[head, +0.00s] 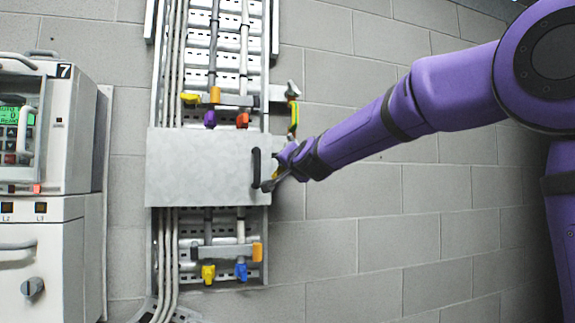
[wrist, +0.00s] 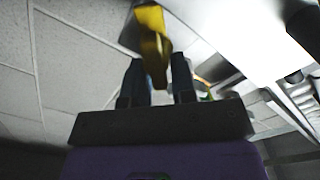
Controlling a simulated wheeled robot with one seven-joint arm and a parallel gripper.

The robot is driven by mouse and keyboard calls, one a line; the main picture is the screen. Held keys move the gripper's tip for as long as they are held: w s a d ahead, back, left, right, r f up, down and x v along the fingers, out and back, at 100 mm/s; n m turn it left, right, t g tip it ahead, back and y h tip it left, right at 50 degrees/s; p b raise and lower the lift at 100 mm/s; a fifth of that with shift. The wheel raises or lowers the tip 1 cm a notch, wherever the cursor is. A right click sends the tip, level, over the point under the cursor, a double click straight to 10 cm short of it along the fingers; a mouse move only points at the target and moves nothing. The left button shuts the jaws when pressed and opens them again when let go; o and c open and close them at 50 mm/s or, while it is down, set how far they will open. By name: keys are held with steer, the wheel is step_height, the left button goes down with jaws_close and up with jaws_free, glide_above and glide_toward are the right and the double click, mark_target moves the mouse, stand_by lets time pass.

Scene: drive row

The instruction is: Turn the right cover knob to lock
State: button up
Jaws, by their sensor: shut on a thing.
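The grey flat cover (head: 200,168) spans the vertical cable tray in the head view, with a black handle (head: 256,165) near its right edge. My gripper (head: 273,181) is at the cover's right edge, just right of the handle. In the wrist view, my gripper (wrist: 159,75) has its two dark fingers on either side of a yellow knob (wrist: 154,45) and is shut on it. This appears to be the right cover knob. In the head view the gripper mostly hides it, so I cannot tell its turned angle.
A yellow-green part (head: 293,115) sticks out above my gripper. Purple (head: 209,119) and orange (head: 243,120) connectors sit above the cover; yellow (head: 208,274) and blue (head: 241,271) ones hang below. A white cabinet (head: 45,240) stands at left. The block wall at right is bare.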

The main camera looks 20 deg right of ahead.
steer(key=m, duration=0.4)
steer(key=shift+d+f+m, duration=0.25)
steer(key=shift+f+m, duration=0.1)
steer(key=shift+m, duration=0.05)
steer(key=shift+f+m, duration=0.2)
steer(key=shift+m, duration=0.9)
steer(key=shift+f+m, duration=0.15)
steer(key=shift+m, duration=0.95)
steer(key=o, duration=0.7)
steer(key=shift+d, duration=0.1)
steer(key=s, duration=1)
steer(key=shift+s, duration=0.4)
